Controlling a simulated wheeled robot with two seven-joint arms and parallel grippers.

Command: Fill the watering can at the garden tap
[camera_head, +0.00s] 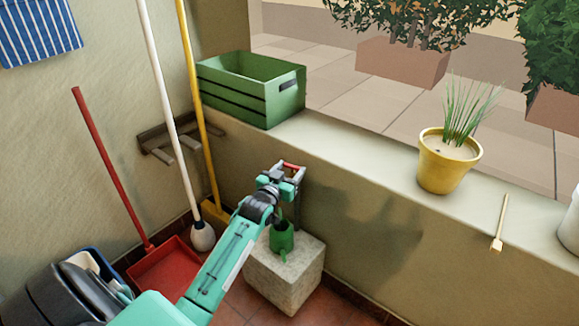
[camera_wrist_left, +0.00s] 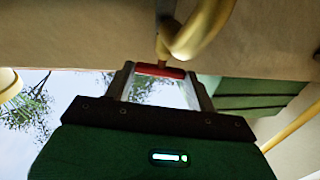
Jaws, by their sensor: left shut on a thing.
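The green watering can (camera_head: 281,239) stands upright on the pale stone block (camera_head: 268,283) at the foot of the low wall. The garden tap's red handle (camera_head: 293,165) shows above it in the head view. In the left wrist view the red handle (camera_wrist_left: 160,71) lies between my two fingers, with the brass tap (camera_wrist_left: 200,35) right behind it. My left gripper (camera_wrist_left: 160,88) is shut on the red handle. In the head view my arm and gripper hide most of the tap and part of the can. I cannot tell whether water runs. My right gripper is not in view.
A green crate (camera_head: 245,92), a yellow pot with grass (camera_head: 447,165) and a small brush (camera_head: 499,225) sit on the wall ledge. Brooms lean on the left wall near a red dustpan (camera_head: 168,268). The ledge between crate and pot is clear.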

